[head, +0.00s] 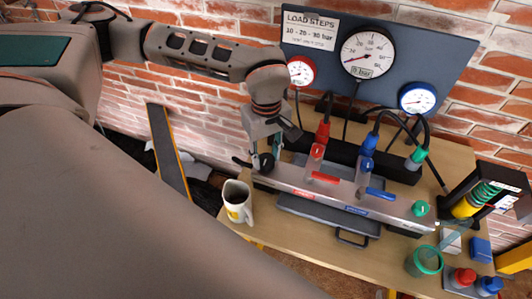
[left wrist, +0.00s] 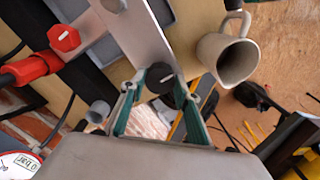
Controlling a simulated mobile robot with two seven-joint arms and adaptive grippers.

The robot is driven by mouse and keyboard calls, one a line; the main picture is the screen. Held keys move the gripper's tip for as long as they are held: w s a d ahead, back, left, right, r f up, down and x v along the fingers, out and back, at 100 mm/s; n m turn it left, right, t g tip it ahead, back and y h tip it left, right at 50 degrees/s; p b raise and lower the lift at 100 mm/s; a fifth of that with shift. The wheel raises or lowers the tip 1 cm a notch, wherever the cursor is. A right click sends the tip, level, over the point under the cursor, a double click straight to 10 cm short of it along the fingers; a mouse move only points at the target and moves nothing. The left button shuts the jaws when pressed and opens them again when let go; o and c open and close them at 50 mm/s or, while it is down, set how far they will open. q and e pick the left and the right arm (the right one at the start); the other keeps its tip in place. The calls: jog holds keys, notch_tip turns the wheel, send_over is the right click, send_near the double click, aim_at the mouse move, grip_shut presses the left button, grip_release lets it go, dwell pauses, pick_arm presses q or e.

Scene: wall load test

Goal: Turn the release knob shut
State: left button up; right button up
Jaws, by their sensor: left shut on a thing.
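The release knob, a dark round knob with a white mark (left wrist: 160,79), sits at the near end of a silver manifold bar in the left wrist view. In the head view that bar (head: 335,196) lies on the bench, and the dark knob (head: 266,163) is at its left end, partly covered by my gripper. My left gripper (head: 262,156) comes down over the knob. In the left wrist view its teal-lined fingers (left wrist: 160,90) stand on either side of the knob, shut on it. My right gripper is not in view.
A pale mug (head: 238,204) stands close left of the bar. Red (head: 326,177) and blue (head: 381,194) levers and a green knob (head: 421,208) are on the bar. Hoses and gauges (head: 367,52) rise behind. A green-rimmed jar (head: 424,261) stands front right.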

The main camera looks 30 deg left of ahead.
aim_at(266, 159)
pick_arm(q)
jog(key=shift+m, duration=0.5)
jog(key=o, duration=1.1)
jog(key=shift+r, duration=0.1)
notch_tip(266, 159, up, 12)
jog(key=shift+s, duration=0.1)
dwell(0.3)
